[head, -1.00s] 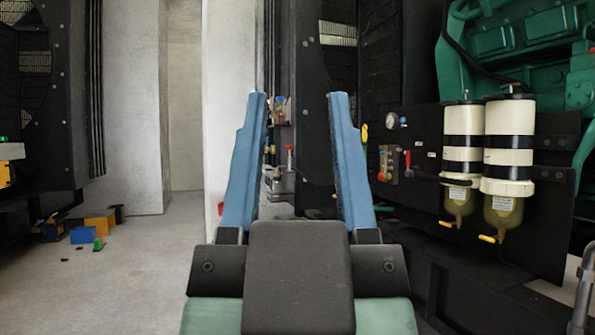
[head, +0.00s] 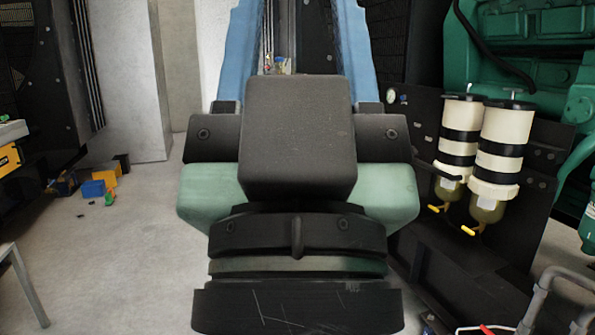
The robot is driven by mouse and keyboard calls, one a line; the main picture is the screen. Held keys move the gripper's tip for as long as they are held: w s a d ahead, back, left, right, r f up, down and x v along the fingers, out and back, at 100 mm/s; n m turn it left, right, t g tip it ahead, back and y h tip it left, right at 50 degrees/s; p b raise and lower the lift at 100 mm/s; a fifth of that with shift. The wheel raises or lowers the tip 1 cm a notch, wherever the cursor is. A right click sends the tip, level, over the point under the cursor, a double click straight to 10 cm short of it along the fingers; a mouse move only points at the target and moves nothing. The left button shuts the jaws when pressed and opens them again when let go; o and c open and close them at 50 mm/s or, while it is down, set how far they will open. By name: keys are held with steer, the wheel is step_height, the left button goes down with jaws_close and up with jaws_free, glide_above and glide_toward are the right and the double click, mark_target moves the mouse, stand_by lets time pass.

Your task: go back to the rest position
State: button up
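My gripper (head: 298,15) is in the middle of the head view, close to the camera, pointing away and up. Its two blue fingers stand apart, and I see nothing held between them. The fingertips run out of the top of the picture. My wrist hides much of the middle of the scene.
Two white-and-black filter canisters (head: 482,150) are mounted on a dark panel at the right, in front of the green engine (head: 550,60). Blue and yellow boxes (head: 98,183) lie on the floor at the left. A metal table leg (head: 25,285) stands at lower left. The left floor is largely clear.

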step_height(320, 180, up, 29)
steer(key=p, duration=2.6)
steer(key=shift+f, duration=0.15)
